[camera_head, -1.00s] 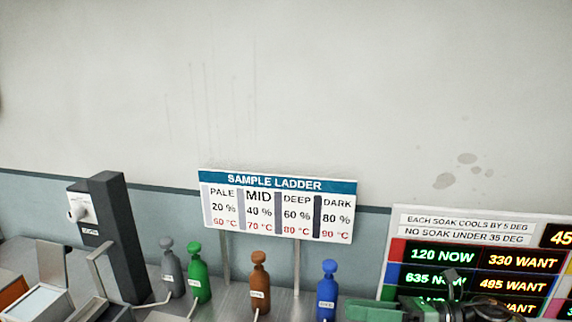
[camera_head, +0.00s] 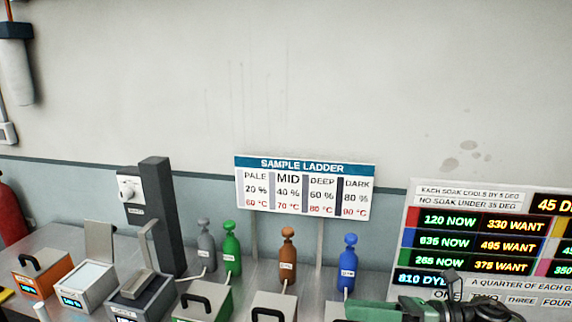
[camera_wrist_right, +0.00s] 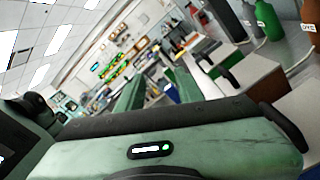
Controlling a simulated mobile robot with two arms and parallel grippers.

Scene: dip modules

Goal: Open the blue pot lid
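A blue bottle (camera_head: 347,262) stands at the back of the bench in the head view. A pale lid edge (camera_head: 335,311) shows in front of it at the bottom of the picture; the body of that pot is cut off, so I cannot tell its colour. My right gripper (camera_head: 420,309) is at the bottom right of the head view, beside that edge. In the right wrist view its two green fingers (camera_wrist_right: 157,92) stand apart with nothing held between them. My left gripper is not in view.
An orange pot (camera_head: 42,272) is shut. A white pot (camera_head: 85,283) and a dark grey pot (camera_head: 140,301) have raised lids. A green pot (camera_head: 205,300) and another pot (camera_head: 273,306) have black handles. A dark column (camera_head: 160,215), bottles and sign boards stand behind.

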